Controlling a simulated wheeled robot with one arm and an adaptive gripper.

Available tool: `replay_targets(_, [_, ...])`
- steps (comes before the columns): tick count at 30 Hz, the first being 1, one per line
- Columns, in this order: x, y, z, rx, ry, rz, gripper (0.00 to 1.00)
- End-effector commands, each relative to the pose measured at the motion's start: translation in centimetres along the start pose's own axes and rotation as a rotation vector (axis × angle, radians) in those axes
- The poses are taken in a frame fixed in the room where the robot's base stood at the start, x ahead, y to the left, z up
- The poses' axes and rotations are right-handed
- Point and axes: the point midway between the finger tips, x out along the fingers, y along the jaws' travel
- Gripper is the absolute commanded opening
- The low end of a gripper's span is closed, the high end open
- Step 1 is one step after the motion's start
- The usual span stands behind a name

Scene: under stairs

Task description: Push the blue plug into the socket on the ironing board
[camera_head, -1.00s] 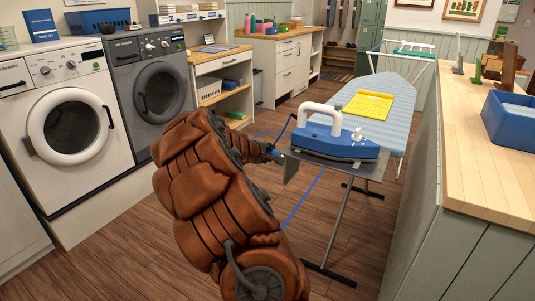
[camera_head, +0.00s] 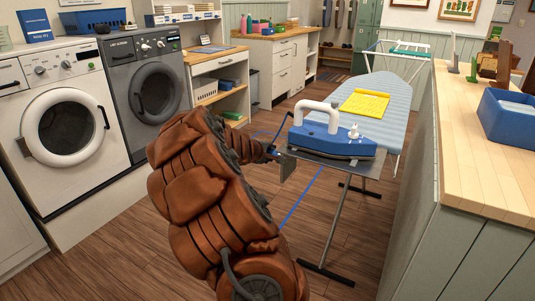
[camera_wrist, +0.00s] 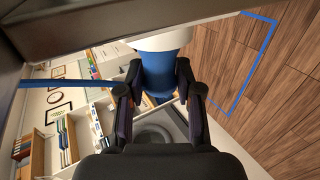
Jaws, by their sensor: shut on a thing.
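My gripper (camera_head: 270,152) is at the near left end of the ironing board (camera_head: 388,98), beside and a little below the iron. In the wrist view its fingers (camera_wrist: 163,92) are shut on the blue plug (camera_wrist: 166,72), whose round body lies between them. A white round piece (camera_wrist: 160,42) is in line with the plug's far end; I cannot tell whether it is part of the plug or the socket. A small grey plate (camera_head: 288,166) hangs at the board's end just right of my gripper. The socket opening is not clearly visible.
A blue and white iron (camera_head: 331,138) stands on the board's metal rest, close to my gripper. A yellow cloth (camera_head: 366,103) lies farther back. A wooden counter (camera_head: 475,150) stands right, washing machines (camera_head: 65,130) left.

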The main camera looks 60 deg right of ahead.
Motion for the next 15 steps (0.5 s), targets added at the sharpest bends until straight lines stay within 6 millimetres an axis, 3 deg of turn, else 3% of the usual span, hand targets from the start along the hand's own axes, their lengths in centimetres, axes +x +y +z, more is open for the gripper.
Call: replay_targets(15, [0.03,-0.12,0.92,0.001,-0.002,-0.001,0.0])
